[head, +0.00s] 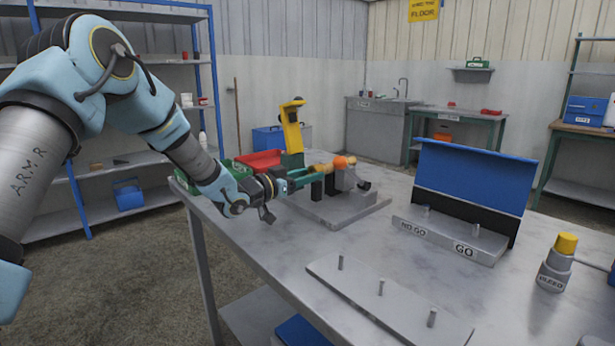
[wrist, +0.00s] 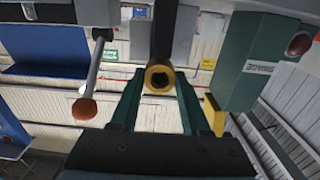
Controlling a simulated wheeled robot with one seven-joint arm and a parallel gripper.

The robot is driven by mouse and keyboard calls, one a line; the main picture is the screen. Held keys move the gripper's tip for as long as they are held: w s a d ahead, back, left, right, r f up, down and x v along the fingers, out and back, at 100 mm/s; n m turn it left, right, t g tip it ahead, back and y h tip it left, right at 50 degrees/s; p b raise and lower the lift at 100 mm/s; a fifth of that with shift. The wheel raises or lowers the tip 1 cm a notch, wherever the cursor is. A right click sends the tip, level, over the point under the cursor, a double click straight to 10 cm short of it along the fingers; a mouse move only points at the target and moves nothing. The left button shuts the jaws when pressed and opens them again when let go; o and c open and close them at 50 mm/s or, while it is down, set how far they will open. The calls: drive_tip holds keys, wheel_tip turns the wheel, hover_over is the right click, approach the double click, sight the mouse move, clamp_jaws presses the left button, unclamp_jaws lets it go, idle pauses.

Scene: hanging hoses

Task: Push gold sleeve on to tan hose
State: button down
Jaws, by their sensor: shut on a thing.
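My gripper (head: 308,177) reaches in from the left over the bench, its green fingers level and pointing right at the fixture. In the wrist view the fingers (wrist: 158,88) are shut on the gold sleeve (wrist: 159,67), a short ring with its dark bore facing the camera. In the head view the sleeve (head: 325,168) is a small yellowish piece at the fingertips. A dark part lies just beyond it in the wrist view. I cannot clearly make out the tan hose or tell whether the sleeve touches it.
The grey fixture base (head: 335,210) carries black and grey blocks and an orange knob (head: 343,162). A yellow upright tool (head: 291,130) and a red tray (head: 258,160) stand behind. A blue-backed GO/NO GO rack (head: 470,180) and a pegged plate (head: 385,300) are to the right.

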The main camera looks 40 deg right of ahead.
drive_tip(key=shift+s+d, duration=0.1)
drive_tip(key=shift+d, duration=0.05)
drive_tip(key=shift+c, duration=1.5)
unclamp_jaws()
drive_tip(key=a+b, duration=0.1)
drive_tip(key=a, duration=0.9)
drive_tip(key=shift+w+a+b, duration=0.3)
drive_tip(key=shift+w+a, duration=0.05)
drive_tip(key=shift+a, duration=0.05)
